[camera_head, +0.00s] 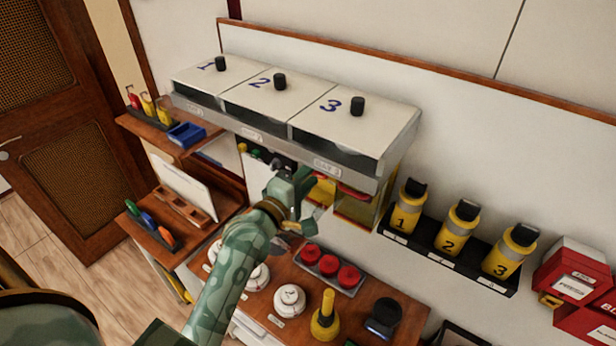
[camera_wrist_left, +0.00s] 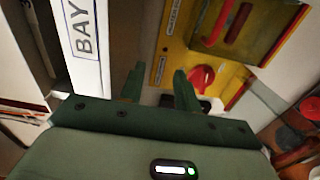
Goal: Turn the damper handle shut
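My left gripper (camera_head: 296,192) is in front of the space under the cabinet with lids 1, 2 and 3. In the left wrist view its two green fingers (camera_wrist_left: 157,84) stand apart with nothing seen between them. Just beyond the right finger is a red rounded knob or handle (camera_wrist_left: 200,77) on a yellow panel (camera_wrist_left: 177,57). I cannot tell whether it is the damper handle, or how it is turned. Red bars (camera_wrist_left: 238,22) cross an olive box higher up on the panel. In the head view a red handle (camera_head: 354,192) shows right of my gripper. My right gripper is out of view.
The numbered cabinet (camera_head: 252,133) overhangs my gripper closely. Below are white round knobs (camera_head: 290,298), a tray with red caps (camera_head: 330,265) and a yellow-handled tool (camera_head: 326,318). Yellow numbered canisters (camera_head: 455,226) stand in a black rack at right. A red box (camera_head: 574,285) is beyond.

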